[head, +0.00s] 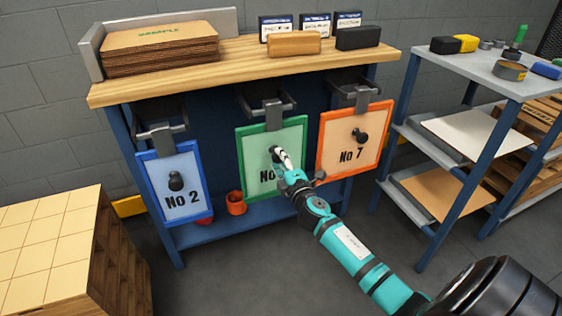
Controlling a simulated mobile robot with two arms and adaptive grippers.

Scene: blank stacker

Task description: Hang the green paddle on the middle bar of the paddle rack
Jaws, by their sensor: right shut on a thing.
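The green paddle (294,134), a green-framed board with a light green face, is upright at the middle bar (289,101) of the rack under the workbench. Its grey hook (272,114) is up at that bar; I cannot tell whether its weight rests there. My right gripper (279,156) is shut on the paddle's dark knob, and it covers part of the number. The blue No 2 paddle (158,178) is at the left bar (152,108), and the orange No 7 paddle (335,135) is at the right bar (341,82). My left gripper is not in view.
The wooden bench top (235,64) above holds a stack of brown sheets (160,52), blocks and small boxes. An orange cup (236,203) stands on the low blue shelf. A grey shelf unit (480,72) is at right, a crate stack (50,250) at lower left. Floor between is clear.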

